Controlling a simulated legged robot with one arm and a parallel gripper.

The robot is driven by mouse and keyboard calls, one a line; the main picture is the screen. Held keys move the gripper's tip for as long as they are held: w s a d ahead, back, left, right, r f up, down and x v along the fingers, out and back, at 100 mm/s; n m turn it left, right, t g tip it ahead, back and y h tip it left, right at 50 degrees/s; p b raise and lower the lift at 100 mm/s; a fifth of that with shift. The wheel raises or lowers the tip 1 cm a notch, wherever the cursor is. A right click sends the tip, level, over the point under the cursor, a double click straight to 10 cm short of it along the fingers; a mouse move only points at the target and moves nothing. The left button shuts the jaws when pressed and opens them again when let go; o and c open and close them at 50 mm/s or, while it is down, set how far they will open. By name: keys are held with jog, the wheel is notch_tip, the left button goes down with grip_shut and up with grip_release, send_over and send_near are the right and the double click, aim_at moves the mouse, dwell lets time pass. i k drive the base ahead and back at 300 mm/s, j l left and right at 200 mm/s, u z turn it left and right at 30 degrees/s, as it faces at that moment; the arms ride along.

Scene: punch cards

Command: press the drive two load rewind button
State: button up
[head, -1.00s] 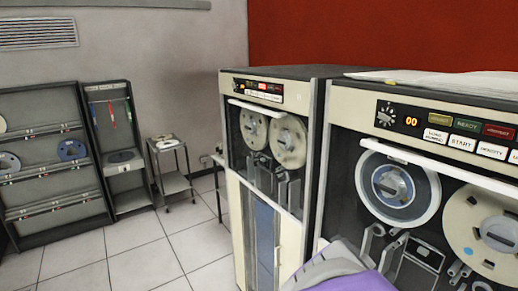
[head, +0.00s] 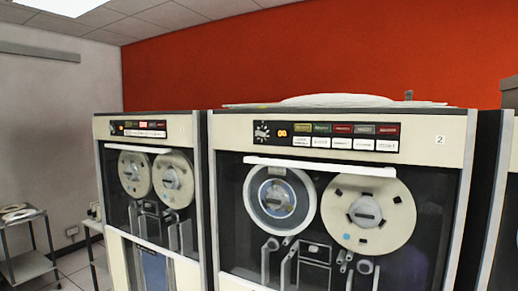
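Drive two (head: 455,158), a cream tape cabinet marked "2", fills the middle right of the head view. Its control panel (head: 326,136) has a dial, an orange lit number display (head: 277,133), a row of coloured indicators and a row of white buttons below. The load rewind button (head: 302,141) is the leftmost white one, below the yellowish-green indicator; its lettering is too small to read now. Nothing touches the panel. My gripper is not in view.
Another tape drive (head: 110,129) stands to the left and a further cabinet edge (head: 503,215) shows at the right. White items (head: 335,100) lie on top of drive two. Its front carries two reels (head: 368,215) behind glass. A small metal cart (head: 25,262) stands far left.

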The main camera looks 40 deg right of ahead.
aim_at(298, 141)
jog(key=z, duration=1.55)
